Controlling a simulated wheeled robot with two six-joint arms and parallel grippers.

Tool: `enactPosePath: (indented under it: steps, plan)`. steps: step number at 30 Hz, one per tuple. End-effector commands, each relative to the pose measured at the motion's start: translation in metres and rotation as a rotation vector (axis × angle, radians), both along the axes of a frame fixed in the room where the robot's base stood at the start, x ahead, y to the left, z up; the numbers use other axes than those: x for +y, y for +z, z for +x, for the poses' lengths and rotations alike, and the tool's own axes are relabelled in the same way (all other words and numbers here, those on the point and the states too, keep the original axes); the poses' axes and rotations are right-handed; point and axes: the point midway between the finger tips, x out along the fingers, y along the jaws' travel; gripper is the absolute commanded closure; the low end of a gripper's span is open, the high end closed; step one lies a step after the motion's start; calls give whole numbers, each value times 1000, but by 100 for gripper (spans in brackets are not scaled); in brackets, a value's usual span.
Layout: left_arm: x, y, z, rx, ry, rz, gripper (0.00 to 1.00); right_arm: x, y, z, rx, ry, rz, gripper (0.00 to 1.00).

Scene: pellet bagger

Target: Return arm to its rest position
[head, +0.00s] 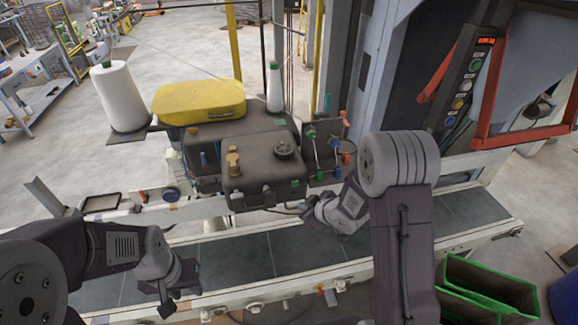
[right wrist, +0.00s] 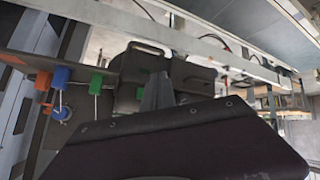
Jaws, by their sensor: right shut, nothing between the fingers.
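My right arm (head: 405,250) rises from the lower right in the head view, bent at a large grey joint. Its wrist (head: 343,205) hangs above the conveyor, just right of the dark sewing machine head (head: 265,165). The right fingers are not clear in the head view. In the right wrist view, my right gripper (right wrist: 158,92) is shut and empty, with the machine beyond it. My left arm (head: 90,250) comes in from the left. My left gripper (head: 168,300) points down over the conveyor's near left part; its finger gap cannot be made out.
The dark conveyor belt (head: 235,258) runs across below both arms and looks bare. A white thread cone (head: 119,97), a yellow cover (head: 198,101) and a smaller cone (head: 273,88) stand at the machine. A red frame (head: 485,95) is at right. A green-edged crate (head: 490,283) stands lower right.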

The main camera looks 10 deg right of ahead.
Motion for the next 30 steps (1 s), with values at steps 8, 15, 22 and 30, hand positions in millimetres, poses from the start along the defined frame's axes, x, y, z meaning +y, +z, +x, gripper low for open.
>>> enactPosePath:
  steps: [8,15,22,30]
  plan:
    - [0,-41,0,0,0,0,64,12,-6,11,-76,30,-7,100]
    - [0,-123,0,1,0,0,64,-16,-40,-59,120,-293,-7,100]
    - [0,-119,0,0,0,0,64,-24,-79,-182,608,-596,56,100]
    - [0,-119,0,0,0,0,64,-21,-86,-215,749,-660,57,100]
